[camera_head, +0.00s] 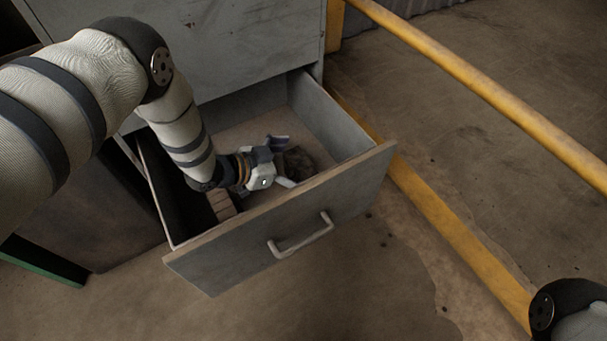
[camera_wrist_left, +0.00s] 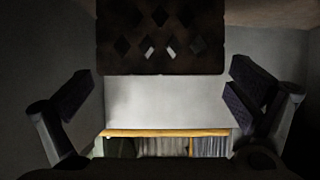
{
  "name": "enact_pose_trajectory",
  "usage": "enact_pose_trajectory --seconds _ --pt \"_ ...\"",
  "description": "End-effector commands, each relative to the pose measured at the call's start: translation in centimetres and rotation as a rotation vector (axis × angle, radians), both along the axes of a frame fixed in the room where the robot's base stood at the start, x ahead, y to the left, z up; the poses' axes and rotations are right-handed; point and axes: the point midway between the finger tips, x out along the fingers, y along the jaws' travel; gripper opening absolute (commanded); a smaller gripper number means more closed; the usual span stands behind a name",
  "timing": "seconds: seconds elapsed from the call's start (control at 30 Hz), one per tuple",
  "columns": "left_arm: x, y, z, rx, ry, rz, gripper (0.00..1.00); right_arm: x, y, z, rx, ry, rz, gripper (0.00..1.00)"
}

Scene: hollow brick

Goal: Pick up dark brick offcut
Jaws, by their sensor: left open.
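The dark brick offcut (camera_head: 298,161) lies inside the open grey drawer, towards its right side. In the left wrist view the offcut (camera_wrist_left: 160,38) is dark brown with diamond-shaped holes and fills the top middle, ahead of the spread fingers. My left gripper (camera_head: 280,163) reaches down into the drawer just left of the offcut, fingers apart and pointing towards it. In the wrist view my left gripper (camera_wrist_left: 160,100) is open, with nothing held between the fingers. Whether a finger touches the offcut I cannot tell. My right gripper is out of view.
The drawer (camera_head: 330,200) is pulled out of a grey cabinet (camera_head: 245,50); its walls and front surround my gripper. A reddish-brown brick (camera_head: 221,204) lies at the drawer's left front. A yellow rail (camera_head: 490,90) runs on the right. Open floor lies in front.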

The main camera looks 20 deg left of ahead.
Motion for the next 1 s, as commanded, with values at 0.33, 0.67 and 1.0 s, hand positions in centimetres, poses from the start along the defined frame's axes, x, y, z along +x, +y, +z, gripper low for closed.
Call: enact_pose_trajectory --seconds 0.33,0.67,1.0 --pt "0.2 -0.1 0.1 0.000 -0.001 0.001 0.64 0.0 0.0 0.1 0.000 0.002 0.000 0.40" --pt "0.2 -0.1 0.1 -0.001 -0.003 0.001 0.22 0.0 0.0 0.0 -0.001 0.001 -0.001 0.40" --pt "0.4 -0.1 6.9 -0.002 -0.011 0.002 0.22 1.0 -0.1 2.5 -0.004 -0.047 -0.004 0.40"
